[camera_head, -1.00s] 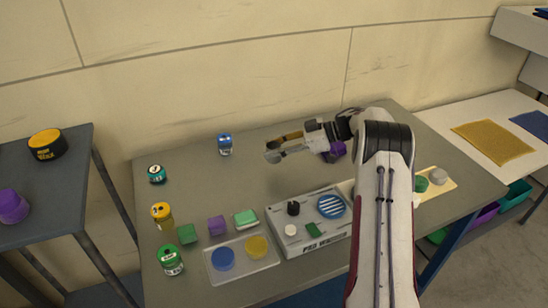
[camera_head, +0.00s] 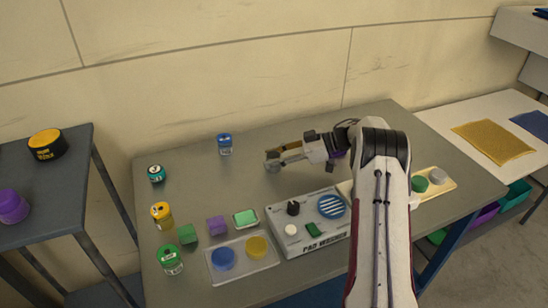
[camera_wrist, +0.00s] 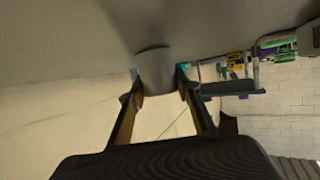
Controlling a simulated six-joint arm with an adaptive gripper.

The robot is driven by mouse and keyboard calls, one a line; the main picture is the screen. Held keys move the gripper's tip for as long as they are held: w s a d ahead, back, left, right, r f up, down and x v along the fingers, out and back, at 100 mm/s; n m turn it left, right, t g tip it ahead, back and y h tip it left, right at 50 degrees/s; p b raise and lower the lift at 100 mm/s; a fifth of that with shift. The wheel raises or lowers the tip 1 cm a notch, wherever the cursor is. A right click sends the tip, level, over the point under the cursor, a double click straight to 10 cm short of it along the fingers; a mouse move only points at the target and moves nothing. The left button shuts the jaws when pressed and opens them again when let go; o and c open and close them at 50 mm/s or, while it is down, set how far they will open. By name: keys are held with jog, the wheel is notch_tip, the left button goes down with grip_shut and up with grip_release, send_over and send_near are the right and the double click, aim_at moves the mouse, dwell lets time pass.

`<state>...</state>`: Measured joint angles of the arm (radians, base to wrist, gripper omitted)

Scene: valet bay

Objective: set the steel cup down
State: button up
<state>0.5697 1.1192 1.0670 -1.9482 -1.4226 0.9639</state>
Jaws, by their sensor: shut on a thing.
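The steel cup (camera_head: 272,164) is a small grey cylinder at the tips of my gripper (camera_head: 273,157), over the back middle of the grey table. It blends with the table in the head view. In the wrist view the cup (camera_wrist: 155,70) sits between the two fingertips of my gripper (camera_wrist: 158,78), with a finger on each side. My gripper is shut on it. The cup is low, close to the tabletop (camera_head: 290,180); I cannot tell whether its base touches.
A blue-lidded jar (camera_head: 224,144) stands left of the cup. The pad washer (camera_head: 308,225) and a clear tray (camera_head: 268,266) with blue and yellow discs lie nearer the front. Cans and blocks stand at the left. The tabletop around the cup is clear.

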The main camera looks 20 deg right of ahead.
jog(key=shift+f, duration=0.1)
jog(key=o, duration=1.1)
jog(key=shift+d, duration=0.15)
jog(key=v, duration=1.1)
jog(key=shift+s+d+r, duration=0.2)
jog(key=shift+d+r, duration=0.05)
jog(key=shift+r, duration=0.15)
